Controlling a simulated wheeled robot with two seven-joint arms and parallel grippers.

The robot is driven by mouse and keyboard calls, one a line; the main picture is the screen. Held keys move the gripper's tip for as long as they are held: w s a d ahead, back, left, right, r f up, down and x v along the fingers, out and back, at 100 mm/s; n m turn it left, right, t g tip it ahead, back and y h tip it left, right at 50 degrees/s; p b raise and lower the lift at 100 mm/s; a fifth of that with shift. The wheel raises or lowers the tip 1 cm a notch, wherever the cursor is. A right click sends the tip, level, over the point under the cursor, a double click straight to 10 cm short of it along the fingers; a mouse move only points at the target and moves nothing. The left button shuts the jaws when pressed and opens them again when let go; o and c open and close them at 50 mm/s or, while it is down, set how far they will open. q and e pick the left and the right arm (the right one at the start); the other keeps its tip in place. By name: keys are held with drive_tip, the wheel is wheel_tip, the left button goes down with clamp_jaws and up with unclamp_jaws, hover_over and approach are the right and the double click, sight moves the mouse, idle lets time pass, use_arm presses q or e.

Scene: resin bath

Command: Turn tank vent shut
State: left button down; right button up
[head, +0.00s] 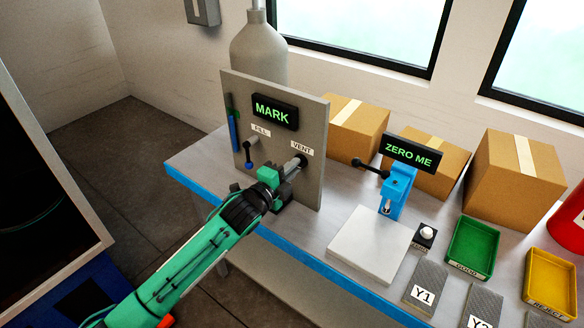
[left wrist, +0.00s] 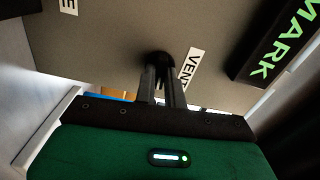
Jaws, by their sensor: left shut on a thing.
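The grey tank panel (head: 312,118) stands upright on the bench. The VENT valve (head: 301,160) is a dark knob with a lever on the panel's right part, by its VENT label (head: 302,148). My left gripper (head: 292,171) is at this valve, shut on its lever. In the left wrist view the two fingers (left wrist: 163,82) close together just in front of the dark VENT valve (left wrist: 158,60). The gripper hides most of the lever, so I cannot tell its angle. My right gripper is not in view.
The FILL valve (head: 249,155) is left of the VENT valve. A lit MARK display (head: 274,112) sits above them. A grey cylinder (head: 260,52) stands behind the panel. A blue gauge stand (head: 397,192), white plate (head: 370,243) and green tray (head: 473,247) are to the right.

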use_arm(q)
drive_tip(key=n+p, duration=0.4)
drive_tip(key=n, duration=1.2)
drive_tip(key=shift+f+n+p, duration=0.1)
drive_tip(key=shift+n+p, duration=0.2)
drive_tip(key=shift+p, duration=0.1)
drive_tip(key=shift+n, duration=0.3)
drive_tip(key=c, duration=1.5)
unclamp_jaws()
drive_tip(key=shift+s+a, duration=0.1)
drive_tip(key=b+v, duration=0.3)
drive_tip(key=v, duration=1)
drive_tip(key=shift+s+a, duration=0.2)
drive_tip(key=shift+s, duration=0.1)
